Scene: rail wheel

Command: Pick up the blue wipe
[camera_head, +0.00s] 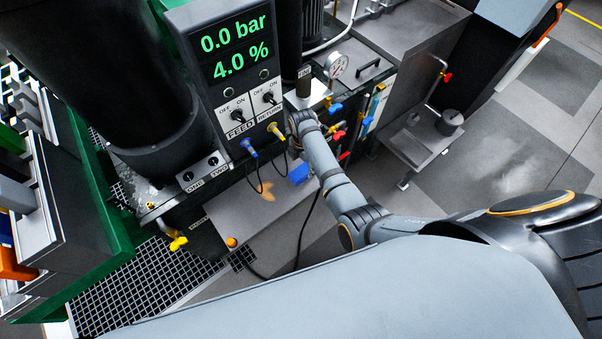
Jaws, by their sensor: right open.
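The blue wipe (298,174) shows as a small blue patch at the back right of a light grey plate (262,217) low in front of the machine. It is just left of my right forearm. My right arm comes in from the lower right and reaches up past the wipe. Its end, with my right gripper (302,122), is by the machine front, above the wipe in the picture and apart from it. The fingers are small and hard to make out. My left gripper is not in view.
A control panel (235,60) reads 0.0 bar and 4.0 %. Blue and yellow connectors, cables, coloured valves and a gauge (337,65) crowd the area around my right wrist. An orange stain (268,190) and a small orange ball (232,241) are on the plate. Open floor lies right.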

